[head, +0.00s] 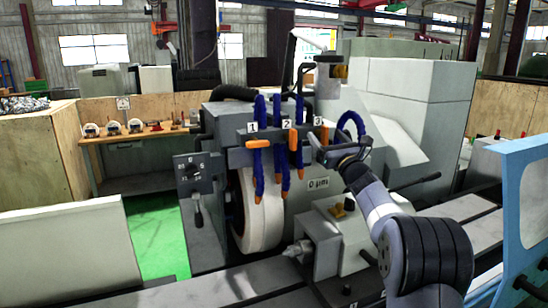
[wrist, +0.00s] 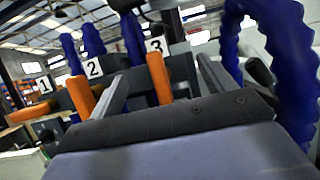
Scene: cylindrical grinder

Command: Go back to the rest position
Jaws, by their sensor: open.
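My gripper (head: 343,147) is open in front of the coolant valve block, close to the orange handle at label 3 (head: 322,136). In the wrist view my gripper (wrist: 160,82) has its two fingers apart, and the orange handle 3 (wrist: 158,78) stands upright in the gap between them. I cannot tell whether it lies between the fingers or just beyond them. Orange handle 2 (head: 293,141) hangs upright, and orange handle 1 (head: 257,143) lies level. No rest position is marked in view.
Blue hoses (head: 276,150) hang from the block above the pale grinding wheel (head: 262,212). Another blue hose (wrist: 298,70) curves close on the right in the wrist view. A light blue panel (head: 521,210) stands at right, and a pale guard (head: 70,253) at left.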

